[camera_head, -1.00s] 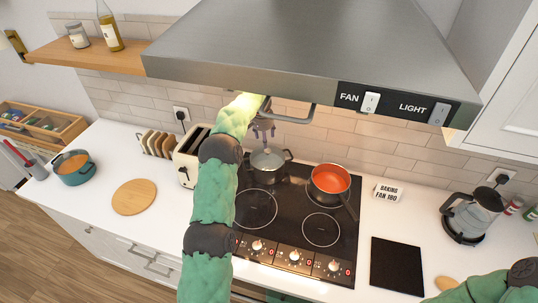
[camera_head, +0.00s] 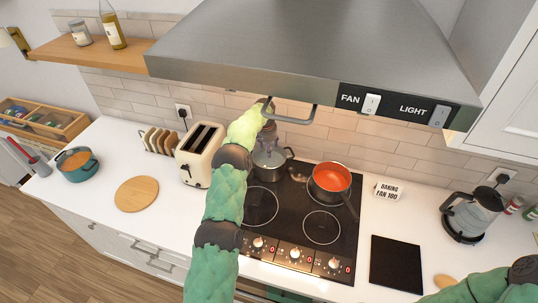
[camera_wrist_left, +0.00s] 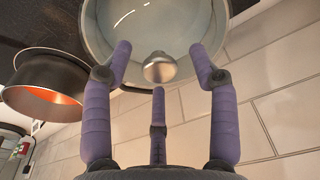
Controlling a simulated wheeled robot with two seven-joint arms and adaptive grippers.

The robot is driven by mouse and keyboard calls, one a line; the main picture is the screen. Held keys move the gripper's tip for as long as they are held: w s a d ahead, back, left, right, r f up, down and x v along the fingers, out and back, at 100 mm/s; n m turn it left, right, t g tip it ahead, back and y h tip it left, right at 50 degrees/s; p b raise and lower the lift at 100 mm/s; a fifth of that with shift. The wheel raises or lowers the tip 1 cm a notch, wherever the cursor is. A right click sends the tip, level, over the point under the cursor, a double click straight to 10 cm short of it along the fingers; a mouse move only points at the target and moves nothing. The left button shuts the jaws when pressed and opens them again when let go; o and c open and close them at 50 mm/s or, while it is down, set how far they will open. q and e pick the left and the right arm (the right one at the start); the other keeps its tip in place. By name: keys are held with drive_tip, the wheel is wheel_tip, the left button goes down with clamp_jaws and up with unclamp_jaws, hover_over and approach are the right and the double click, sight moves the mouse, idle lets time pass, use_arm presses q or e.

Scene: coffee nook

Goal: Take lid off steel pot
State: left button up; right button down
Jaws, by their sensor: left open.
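The steel pot (camera_head: 285,160) stands on the back left of the hob, partly hidden by my left gripper (camera_head: 267,140). In the left wrist view, the pot's pale, glassy lid (camera_wrist_left: 135,22) fills the top middle, with a round metal knob (camera_wrist_left: 159,68). My left gripper (camera_wrist_left: 160,55) is open there, its purple fingers spread on both sides of the knob and a third finger below it. No finger clearly touches the knob. My right gripper is out of view; only part of my right arm shows at the lower right.
An orange-lined pan (camera_head: 332,178) stands right of the pot, its handle toward the front. The range hood (camera_head: 300,50) and its rail (camera_head: 295,118) hang close above my left arm. A toaster (camera_head: 200,155) stands left, a kettle (camera_head: 470,215) right.

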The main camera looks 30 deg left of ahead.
use_arm(q)
drive_tip(key=c, duration=1.1)
clamp_jaws()
drive_tip(key=shift+r, duration=0.1)
